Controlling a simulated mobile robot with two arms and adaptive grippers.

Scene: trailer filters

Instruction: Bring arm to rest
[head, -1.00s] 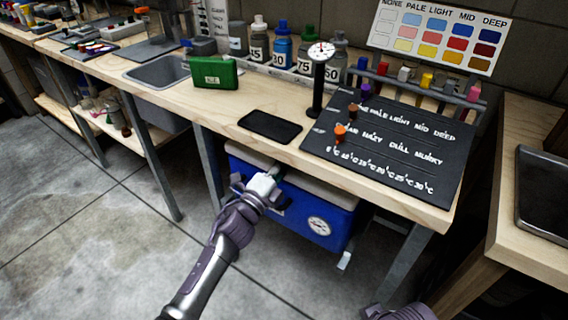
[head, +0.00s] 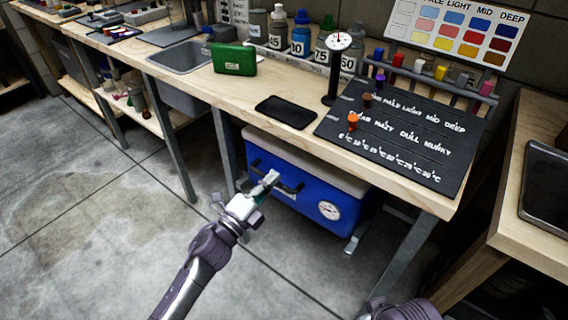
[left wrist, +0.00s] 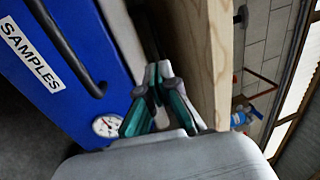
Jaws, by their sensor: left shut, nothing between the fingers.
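My left gripper (head: 270,178) is shut and empty. In the head view it is in front of the blue cooler (head: 300,200), below the workbench's front edge. In the left wrist view its green-lined fingers (left wrist: 158,72) point toward the gap between the cooler (left wrist: 85,60) and the wooden bench edge (left wrist: 205,60). I cannot tell whether it touches the cooler. A purple part of my right arm shows at the bottom of the head view; its gripper is out of sight.
The workbench (head: 215,95) holds a green box (head: 234,59), a black flat pad (head: 286,111), a dark lettered board (head: 400,140), a gauge on a stand (head: 337,60) and several bottles. A side table (head: 530,130) stands at right. The floor (head: 100,220) at left is clear.

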